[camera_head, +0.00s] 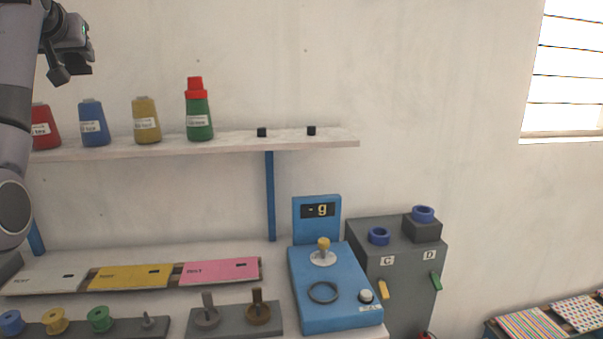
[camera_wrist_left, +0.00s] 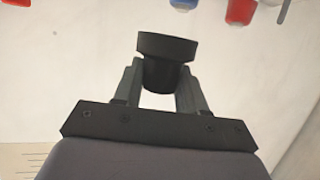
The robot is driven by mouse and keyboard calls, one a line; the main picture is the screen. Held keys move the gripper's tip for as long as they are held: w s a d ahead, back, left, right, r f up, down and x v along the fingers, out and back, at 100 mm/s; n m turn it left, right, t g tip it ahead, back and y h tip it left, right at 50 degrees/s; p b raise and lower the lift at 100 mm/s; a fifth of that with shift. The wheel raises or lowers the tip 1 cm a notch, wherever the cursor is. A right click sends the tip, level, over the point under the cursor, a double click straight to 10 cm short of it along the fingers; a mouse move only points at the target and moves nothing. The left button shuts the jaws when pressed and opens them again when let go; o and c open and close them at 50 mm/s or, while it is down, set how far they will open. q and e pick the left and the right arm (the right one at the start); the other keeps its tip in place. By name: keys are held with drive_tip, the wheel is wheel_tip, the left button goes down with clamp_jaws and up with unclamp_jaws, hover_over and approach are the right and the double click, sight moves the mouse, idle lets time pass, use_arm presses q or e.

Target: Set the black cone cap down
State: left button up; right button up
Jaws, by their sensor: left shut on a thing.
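My left gripper (camera_head: 70,70) is at the top left of the head view, above the shelf and the cones. In the left wrist view, its two fingers are shut on the black cone cap (camera_wrist_left: 167,52), a round black piece with a wider rim and a narrower body. The cap is held clear of any surface. In the head view I cannot clearly tell the cap from the dark gripper. My right gripper is not in view.
The wall shelf (camera_head: 335,140) holds a red cone (camera_head: 43,130), a blue cone (camera_head: 93,125), a yellow cone (camera_head: 146,120) and a green cone (camera_head: 198,115) with a red cap (camera_head: 195,87). Two small black blocks (camera_head: 262,132) stand farther right. A blue scale (camera_head: 335,300) stands below.

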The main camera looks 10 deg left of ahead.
use_arm(q)
drive_tip(key=w+d+f+m+h, duration=0.1)
drive_tip(key=d+f, duration=0.5)
drive_tip(key=f, duration=0.4)
drive_tip(key=w+d+f+m+t+h, duration=0.1)
drive_tip(key=d+f, duration=0.5)
drive_tip(key=f, duration=0.4)
drive_tip(key=d+f+m+h, duration=0.1)
drive_tip(key=d+f+h, duration=0.1)
drive_tip(key=d+f, duration=0.65)
drive_tip(key=s+d+f+m+h, duration=0.1)
drive_tip(key=s+d+f, duration=0.2)
drive_tip(key=s+f, duration=0.3)
drive_tip(key=s+d+f+m+h, duration=0.1)
drive_tip(key=s+d+f, duration=0.35)
drive_tip(key=f, duration=0.25)
drive_tip(key=s+d+f, duration=0.1)
drive_tip(key=s, duration=0.5)
drive_tip(key=s+d+f, duration=0.2)
drive_tip(key=s, duration=0.5)
drive_tip(key=shift+s+f+m+t+h, duration=0.15)
drive_tip(key=shift+f+m+t+h, duration=0.05)
drive_tip(key=shift+m+t+h, duration=0.1)
drive_tip(key=shift+s, duration=0.1)
